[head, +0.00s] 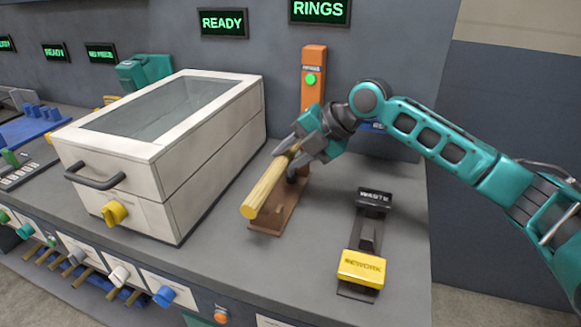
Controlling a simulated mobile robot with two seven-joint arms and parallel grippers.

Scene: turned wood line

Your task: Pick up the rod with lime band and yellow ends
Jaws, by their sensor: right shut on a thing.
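A pale yellow wooden rod (268,190) slants from my right gripper down toward the front left. My right gripper (293,156) is shut on the rod near its far upper end. I cannot make out a lime band, and the far end is partly hidden by the fingers. The rod is over the brown base (265,228) of the orange post (314,65) with a green light. I cannot tell whether it touches that base. My left gripper is not in view.
A white box with a glass lid (210,145) and a dark handle stands close on the left. A stand with a yellow REWORK block (361,268) is at the front right. Grey bench top (312,270) is clear between the brown base and that stand.

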